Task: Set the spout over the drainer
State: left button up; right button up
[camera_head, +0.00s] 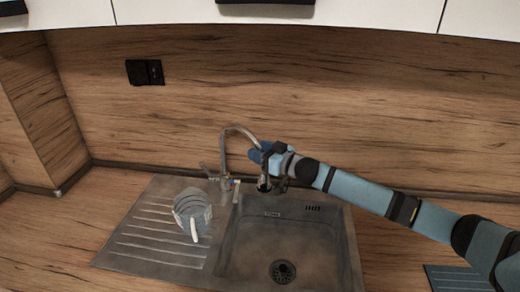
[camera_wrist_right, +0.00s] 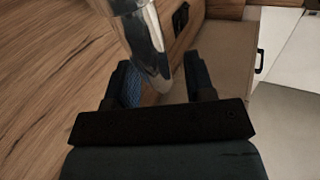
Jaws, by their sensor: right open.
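The metal tap spout (camera_head: 238,129) arches up from its base behind the sink, and its outlet end hangs over the back of the basin, right of the drainer. The ribbed drainer (camera_head: 150,240) is the left half of the sink unit. My right gripper (camera_head: 262,158) is open at the down-turned end of the spout and partly hides it. In the right wrist view the shiny spout (camera_wrist_right: 145,40) reaches down between the two open fingers (camera_wrist_right: 160,82); I cannot tell whether they touch it. My left gripper is not in view.
A glassy mug-like vessel (camera_head: 190,208) with a pale handle sits on the drainer. The basin (camera_head: 290,235) is empty. A dark ribbed mat (camera_head: 455,278) lies at the lower right. The wooden splashback (camera_head: 330,90) rises behind.

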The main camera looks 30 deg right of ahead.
jog(key=shift+w, duration=0.1)
grip_shut()
